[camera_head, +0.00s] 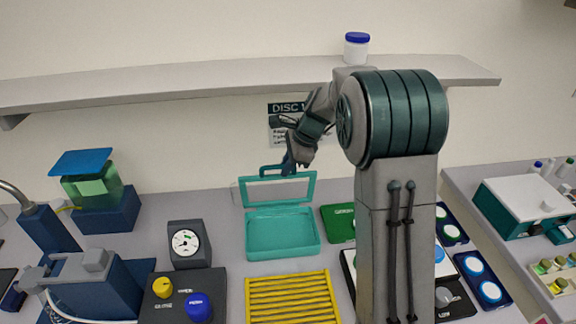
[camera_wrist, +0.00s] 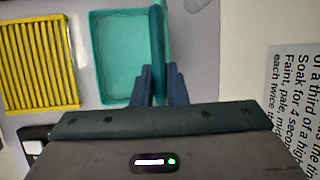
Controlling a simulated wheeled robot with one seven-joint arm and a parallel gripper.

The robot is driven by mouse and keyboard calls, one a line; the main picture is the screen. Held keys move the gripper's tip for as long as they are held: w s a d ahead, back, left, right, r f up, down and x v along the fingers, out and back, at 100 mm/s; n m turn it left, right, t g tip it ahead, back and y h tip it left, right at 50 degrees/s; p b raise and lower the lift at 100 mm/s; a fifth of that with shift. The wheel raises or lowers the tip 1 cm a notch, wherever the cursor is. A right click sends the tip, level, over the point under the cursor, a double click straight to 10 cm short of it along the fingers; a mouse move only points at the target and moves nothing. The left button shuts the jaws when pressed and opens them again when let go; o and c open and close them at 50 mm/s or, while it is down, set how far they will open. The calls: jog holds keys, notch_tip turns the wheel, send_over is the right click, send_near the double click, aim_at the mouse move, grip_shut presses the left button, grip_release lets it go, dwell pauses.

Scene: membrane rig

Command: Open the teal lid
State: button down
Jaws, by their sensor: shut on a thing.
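The teal lid (camera_head: 311,187) stands raised, roughly upright, along the back edge of the open teal box (camera_head: 283,250). The lid is a teal frame around a clear pane. My gripper (camera_head: 279,168) is at the lid's top edge. In the wrist view the lid (camera_wrist: 158,35) shows edge-on between the blue fingers of my gripper (camera_wrist: 156,80), which are shut on it. The box interior (camera_wrist: 117,50) shows beside it and looks empty.
A yellow ribbed rack (camera_head: 290,298) lies in front of the box. A gauge (camera_head: 186,243) stands to the left, and a green tray (camera_head: 338,222) lies to the right. A shelf (camera_head: 230,88) and a wall sign are behind.

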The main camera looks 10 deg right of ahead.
jog(key=shift+r, duration=0.15)
jog(key=c, duration=1.5)
grip_release()
jog(key=shift+o, duration=0.2)
jog(key=shift+r, duration=0.1)
jog(key=v, duration=0.7)
jog(key=shift+p, duration=0.3)
jog(key=shift+s+d, duration=0.1)
jog(key=shift+d, duration=0.05)
